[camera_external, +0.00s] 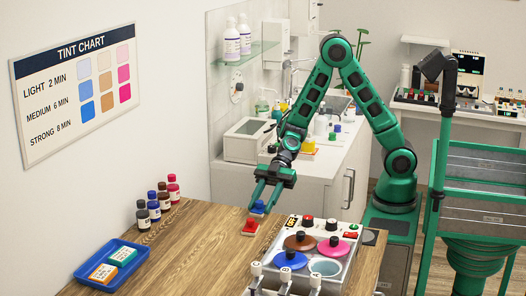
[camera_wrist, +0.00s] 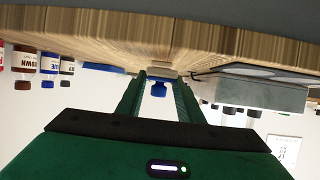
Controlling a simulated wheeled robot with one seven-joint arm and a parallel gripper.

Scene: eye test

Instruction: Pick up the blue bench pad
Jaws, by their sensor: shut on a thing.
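My gripper (camera_external: 263,204) is over the wooden table, pointing down. Its fingers are shut on a small blue thing, taken as the blue bench pad (camera_external: 258,206). A small red block with a pale mark (camera_external: 249,228) shows just below it; I cannot tell whether the two touch. In the wrist view, the fingers of my gripper (camera_wrist: 163,76) narrow toward the tips, and a blue knob-like part (camera_wrist: 158,87) shows between them, beside a greyish part. The fingers hide part of the held thing, so its full shape is unclear.
A blue tray (camera_external: 137,264) with an orange and a teal box sits at the table's front left. Several bottles (camera_external: 155,206) stand along the wall. A grey unit with coloured lidded pots (camera_external: 350,235) stands right of my gripper. The wooden table (camera_external: 200,245) between is clear.

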